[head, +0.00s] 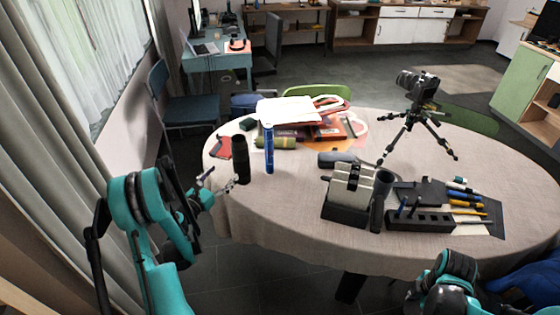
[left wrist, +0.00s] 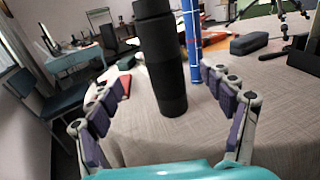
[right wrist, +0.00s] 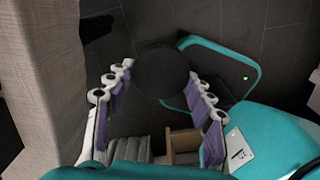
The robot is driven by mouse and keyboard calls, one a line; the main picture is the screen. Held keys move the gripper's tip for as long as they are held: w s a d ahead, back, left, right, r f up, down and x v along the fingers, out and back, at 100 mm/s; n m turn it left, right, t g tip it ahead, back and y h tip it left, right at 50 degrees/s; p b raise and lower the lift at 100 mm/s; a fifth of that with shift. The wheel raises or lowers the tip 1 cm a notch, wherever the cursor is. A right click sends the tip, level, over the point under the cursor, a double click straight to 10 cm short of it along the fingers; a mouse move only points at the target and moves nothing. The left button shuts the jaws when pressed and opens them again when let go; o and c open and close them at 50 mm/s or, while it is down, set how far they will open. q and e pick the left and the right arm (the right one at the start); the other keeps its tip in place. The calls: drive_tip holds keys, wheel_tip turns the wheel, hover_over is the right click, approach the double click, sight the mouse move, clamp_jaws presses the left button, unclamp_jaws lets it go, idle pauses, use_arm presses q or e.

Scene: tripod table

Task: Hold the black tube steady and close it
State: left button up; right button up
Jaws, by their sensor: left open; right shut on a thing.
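The black tube (head: 240,160) stands upright near the left edge of the round table. In the left wrist view the tube (left wrist: 162,65) stands ahead, between the lines of the two fingers, with its top cut off by the frame. My left gripper (head: 221,181) is open, just beside the tube on its near left side, and does not hold it. In the right wrist view my right gripper (right wrist: 161,68) is shut on a round black piece, which looks like the tube's cap (right wrist: 162,82). It is held off the table, over the floor. Its fingers are not clear in the head view.
A blue tube (head: 269,150) stands close to the right of the black tube. A red item (head: 224,147) lies behind it. The table (head: 290,212) is bare in front. A grey-and-black box (head: 350,190), a pen holder and a camera tripod (head: 408,125) occupy the right side.

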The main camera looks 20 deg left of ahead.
sight(235, 160)
wheel_tip(235, 160, up, 3)
drive_tip(key=p, duration=0.3)
use_arm(q)
drive_tip(key=w, duration=0.6)
drive_tip(key=shift+w+d, duration=0.15)
drive_tip(key=shift+d, duration=0.15)
use_arm(e)
drive_tip(key=shift+f, duration=0.25)
use_arm(q)
drive_tip(key=shift+w+b, duration=0.3)
drive_tip(key=w, duration=0.1)
drive_tip(key=w+b, duration=0.1)
drive_tip(key=w, duration=0.3)
drive_tip(key=shift+d+b, duration=0.4)
use_arm(e)
drive_tip(key=shift+f, duration=0.95)
use_arm(q)
drive_tip(key=shift+r, duration=0.1)
